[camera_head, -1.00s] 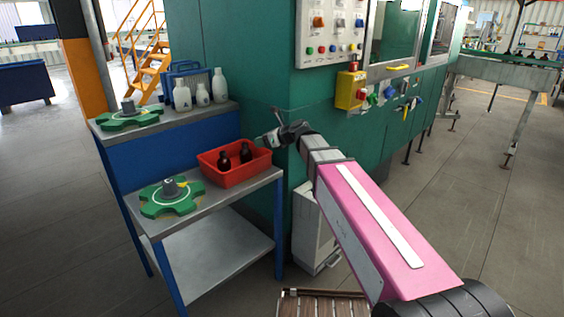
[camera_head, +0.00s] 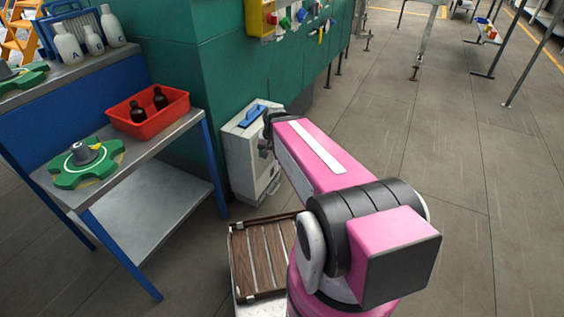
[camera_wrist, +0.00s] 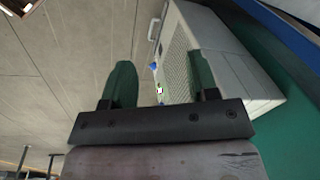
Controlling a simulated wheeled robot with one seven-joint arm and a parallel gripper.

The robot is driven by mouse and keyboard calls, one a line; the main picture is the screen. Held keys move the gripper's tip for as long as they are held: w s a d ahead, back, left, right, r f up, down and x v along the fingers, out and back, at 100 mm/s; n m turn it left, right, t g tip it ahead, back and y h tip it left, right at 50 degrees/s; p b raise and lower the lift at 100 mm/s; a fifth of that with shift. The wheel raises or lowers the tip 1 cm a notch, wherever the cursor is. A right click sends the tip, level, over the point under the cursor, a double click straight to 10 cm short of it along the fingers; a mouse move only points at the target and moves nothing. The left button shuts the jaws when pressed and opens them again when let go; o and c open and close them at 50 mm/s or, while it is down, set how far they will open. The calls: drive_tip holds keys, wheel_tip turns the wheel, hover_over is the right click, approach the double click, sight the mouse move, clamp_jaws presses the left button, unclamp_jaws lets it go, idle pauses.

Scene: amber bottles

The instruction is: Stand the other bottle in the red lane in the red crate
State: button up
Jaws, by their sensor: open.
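The red crate (camera_head: 168,119) sits on the grey worktop of the blue-framed stand at left in the head view. Two dark bottles, one at left (camera_head: 137,113) and one at right (camera_head: 160,99), stand upright inside it. My gripper (camera_wrist: 160,68) is open and empty in the wrist view, its two green fingers apart. In the head view my arm's end is right of the crate, beside the light grey cabinet, and the fingers are hard to make out. I cannot make out a red lane or another amber bottle.
A green gear-shaped fixture (camera_head: 87,164) lies left of the crate. White bottles (camera_head: 92,38) stand on the higher shelf. The light grey cabinet (camera_head: 240,160) stands by the green machine (camera_head: 225,60). A slatted wooden tray (camera_head: 262,255) is below my arm.

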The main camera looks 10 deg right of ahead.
drive_tip(key=s+d+f+n+g+h, duration=0.1)
drive_tip(key=s+d+f+n, duration=0.1)
drive_tip(key=s+d+n, duration=0.1)
drive_tip(key=shift+s+d+h, duration=0.3)
drive_tip(key=shift+s+d, duration=0.05)
drive_tip(key=shift+d, duration=0.4)
